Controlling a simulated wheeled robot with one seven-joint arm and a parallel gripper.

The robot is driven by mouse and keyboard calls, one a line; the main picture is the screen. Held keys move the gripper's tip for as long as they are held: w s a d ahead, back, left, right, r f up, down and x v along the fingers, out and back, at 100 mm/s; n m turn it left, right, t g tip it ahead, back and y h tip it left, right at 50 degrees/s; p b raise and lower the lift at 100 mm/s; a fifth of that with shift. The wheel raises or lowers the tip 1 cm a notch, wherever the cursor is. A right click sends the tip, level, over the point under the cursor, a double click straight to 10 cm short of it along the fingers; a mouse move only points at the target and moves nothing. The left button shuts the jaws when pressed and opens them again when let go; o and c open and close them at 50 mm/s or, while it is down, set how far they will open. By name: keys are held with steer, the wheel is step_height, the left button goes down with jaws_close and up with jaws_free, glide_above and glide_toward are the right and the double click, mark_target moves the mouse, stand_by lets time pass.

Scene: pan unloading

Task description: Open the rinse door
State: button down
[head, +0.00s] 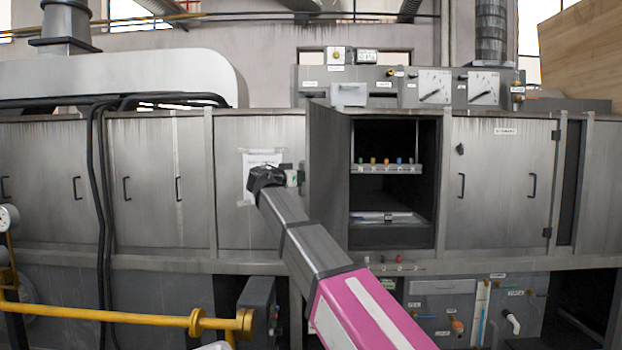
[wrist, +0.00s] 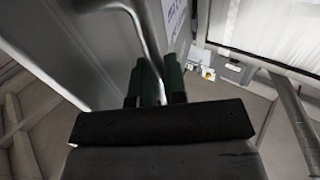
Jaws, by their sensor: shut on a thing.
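A grey metal door (head: 328,185) stands swung out on the left side of an open dark compartment (head: 392,150). I see it at a steep angle, and I cannot read which label it bears. In the wrist view, a grey door panel (wrist: 100,50) with a light metal handle (wrist: 150,45) fills the upper left. My gripper (wrist: 156,85) is shut on this handle, with a dark green finger on each side of the bar. In the head view my gripper (head: 290,178) is just left of the open door, and the handle is hidden.
A closed labelled door (head: 500,185) is right of the compartment. More closed doors with dark handles line the left. Inside the compartment are a rail with coloured knobs (head: 385,168) and a shelf (head: 390,217). A yellow pipe (head: 110,313) crosses the lower left.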

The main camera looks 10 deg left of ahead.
steer(key=shift+w+a, duration=0.3)
steer(key=shift+a, duration=0.4)
steer(key=c, duration=1.2)
jaws_free()
steer(key=v, duration=1)
steer(key=shift+s+a, duration=0.25)
steer(key=shift+a, duration=0.1)
